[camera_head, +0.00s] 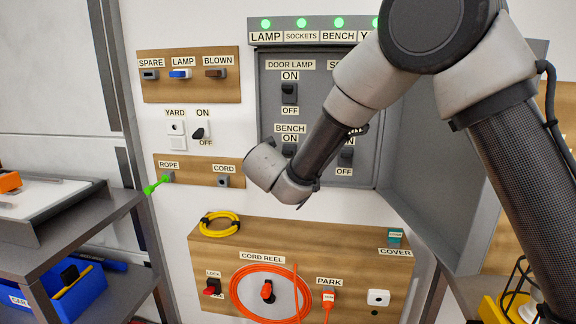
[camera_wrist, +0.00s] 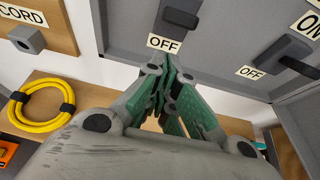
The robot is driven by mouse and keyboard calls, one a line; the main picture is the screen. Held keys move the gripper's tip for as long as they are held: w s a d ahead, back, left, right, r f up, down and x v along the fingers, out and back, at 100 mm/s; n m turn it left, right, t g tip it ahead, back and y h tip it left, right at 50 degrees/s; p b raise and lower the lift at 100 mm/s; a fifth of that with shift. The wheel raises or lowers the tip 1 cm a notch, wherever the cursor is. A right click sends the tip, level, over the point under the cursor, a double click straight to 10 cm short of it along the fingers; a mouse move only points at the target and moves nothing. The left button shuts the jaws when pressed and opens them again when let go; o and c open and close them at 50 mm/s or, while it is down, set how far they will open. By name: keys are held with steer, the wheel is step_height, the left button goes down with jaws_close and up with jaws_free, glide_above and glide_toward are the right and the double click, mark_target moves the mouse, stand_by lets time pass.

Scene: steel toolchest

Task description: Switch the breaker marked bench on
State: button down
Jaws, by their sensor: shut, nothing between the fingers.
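The bench breaker (camera_head: 288,150) is a dark toggle in the lower left of the grey panel, under a BENCH label and an ON label. My wrist hides its lower part in the head view. The lamp above the BENCH sign (camera_head: 338,22) is green. My gripper (camera_wrist: 172,60) is shut and empty, its green-sided fingers just below the OFF label. Contact cannot be made out. The head view hides the fingers.
The door lamp breaker (camera_head: 289,93) sits above, and another breaker (camera_head: 345,158) to the right. The panel door (camera_head: 425,150) stands open at the right. A cord socket (camera_head: 223,182) and a yellow coil (camera_head: 219,224) are left of and below my wrist.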

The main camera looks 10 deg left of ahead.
steer(key=r+v, duration=0.2)
steer(key=v, duration=0.7)
steer(key=shift+w, duration=0.2)
